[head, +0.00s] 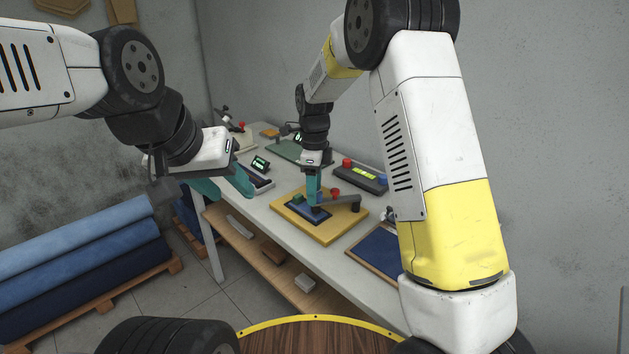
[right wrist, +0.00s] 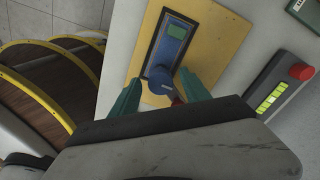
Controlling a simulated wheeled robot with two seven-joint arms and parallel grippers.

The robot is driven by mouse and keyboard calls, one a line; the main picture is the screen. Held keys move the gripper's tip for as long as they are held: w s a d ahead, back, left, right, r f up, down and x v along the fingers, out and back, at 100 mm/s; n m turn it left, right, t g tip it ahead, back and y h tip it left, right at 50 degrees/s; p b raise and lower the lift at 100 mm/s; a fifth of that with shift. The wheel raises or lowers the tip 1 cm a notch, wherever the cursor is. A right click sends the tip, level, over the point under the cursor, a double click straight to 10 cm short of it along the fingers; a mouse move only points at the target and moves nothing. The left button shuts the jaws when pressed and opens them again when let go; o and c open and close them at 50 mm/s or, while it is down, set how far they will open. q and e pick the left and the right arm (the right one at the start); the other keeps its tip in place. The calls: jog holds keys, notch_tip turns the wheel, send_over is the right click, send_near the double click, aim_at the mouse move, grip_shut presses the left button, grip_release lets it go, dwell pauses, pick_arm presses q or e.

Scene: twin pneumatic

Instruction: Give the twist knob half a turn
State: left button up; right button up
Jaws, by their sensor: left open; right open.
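A yellow board (head: 337,232) lies on the bench and carries a dark blue plate with a green block (head: 297,198), a grey arm and a red part (head: 335,194). In the right wrist view the board (right wrist: 222,40) shows a blue plate and a rounded blue part (right wrist: 160,76), possibly the twist knob; I cannot tell for sure. My right gripper (head: 313,198) is open, pointing down over the plate. In its wrist view the teal fingers (right wrist: 162,90) stand on both sides near the blue part; contact is unclear. My left gripper (head: 232,190) is open and empty, left of the board.
A dark control box with a red button (head: 360,178) stands behind the board. A framed blue panel (head: 378,250) lies to the right. A small display device (head: 260,163) and other fixtures stand further back. Blue fabric rolls (head: 75,250) lie on a pallet at left.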

jog(key=shift+c, duration=0.4)
grip_shut()
